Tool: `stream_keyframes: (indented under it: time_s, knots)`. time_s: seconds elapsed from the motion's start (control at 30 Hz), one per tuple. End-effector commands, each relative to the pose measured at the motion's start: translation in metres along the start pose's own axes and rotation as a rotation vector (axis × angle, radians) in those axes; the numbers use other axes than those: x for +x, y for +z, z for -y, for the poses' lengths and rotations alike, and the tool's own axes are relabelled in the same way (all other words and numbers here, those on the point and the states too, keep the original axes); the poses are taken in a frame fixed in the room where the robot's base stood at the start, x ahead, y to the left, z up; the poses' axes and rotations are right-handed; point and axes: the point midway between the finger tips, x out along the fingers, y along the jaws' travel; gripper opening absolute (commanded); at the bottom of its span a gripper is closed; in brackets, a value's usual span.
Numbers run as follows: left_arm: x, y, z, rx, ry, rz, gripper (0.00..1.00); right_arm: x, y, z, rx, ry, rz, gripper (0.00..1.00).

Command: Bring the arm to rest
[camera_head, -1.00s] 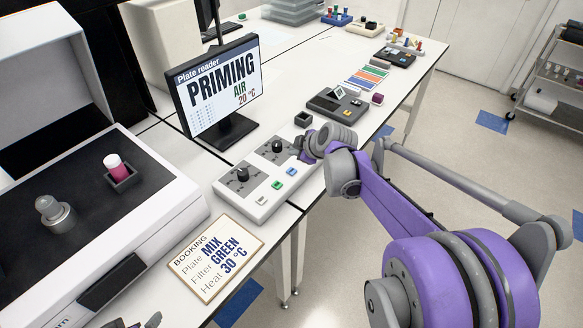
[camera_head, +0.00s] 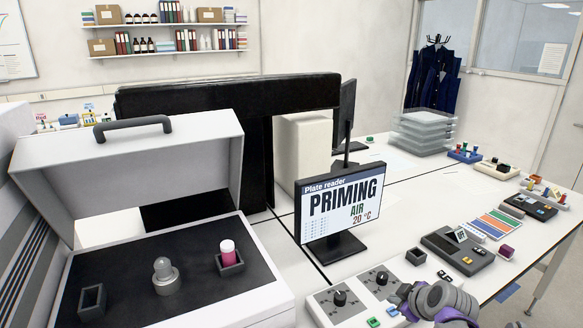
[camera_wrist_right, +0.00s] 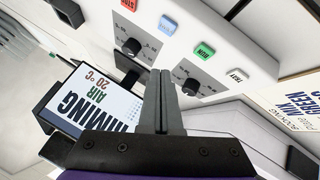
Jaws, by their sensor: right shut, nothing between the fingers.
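My right arm comes in at the lower right of the head view, with my right gripper (camera_head: 404,293) by the right end of a white control box (camera_head: 345,318). In the right wrist view my right gripper (camera_wrist_right: 162,74) has its two fingers pressed together with nothing between them. The control box (camera_wrist_right: 224,48) shows close by there, with two black knobs and a row of small buttons, one red, one blue, one green marked RUN and one white. The fingers overlap its face in that view; contact cannot be told. My left gripper is out of view.
A monitor (camera_head: 342,202) reading PRIMING, AIR, 20 °C stands behind the control box. A large instrument (camera_head: 264,309) with a raised lid fills the left, holding a pink capped vial (camera_head: 228,254). A dark grey device (camera_head: 457,255) and small racks line the bench at right.

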Motion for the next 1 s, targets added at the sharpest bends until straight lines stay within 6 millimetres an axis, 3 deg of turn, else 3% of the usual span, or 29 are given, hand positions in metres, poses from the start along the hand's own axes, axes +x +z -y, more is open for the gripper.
stream_keyframes:
  time_s: [0.17, 0.3, 0.5, 0.7, 1.0]
  knots:
    - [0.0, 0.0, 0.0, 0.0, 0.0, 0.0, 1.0, -0.041, -0.006, 0.087, 0.221, -0.061, 0.064, 0.0]
    - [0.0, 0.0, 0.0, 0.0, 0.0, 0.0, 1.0, -0.071, 0.009, 0.15, 0.421, -0.073, 0.133, 0.0]
    - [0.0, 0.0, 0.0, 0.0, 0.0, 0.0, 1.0, -0.095, 0.04, 0.208, 0.64, -0.048, 0.204, 0.0]
    - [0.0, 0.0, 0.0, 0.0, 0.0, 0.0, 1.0, -0.102, 0.055, 0.227, 0.735, -0.025, 0.229, 0.0]
    - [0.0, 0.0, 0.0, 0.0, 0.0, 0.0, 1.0, -0.102, 0.055, 0.228, 0.744, -0.023, 0.23, 0.0]
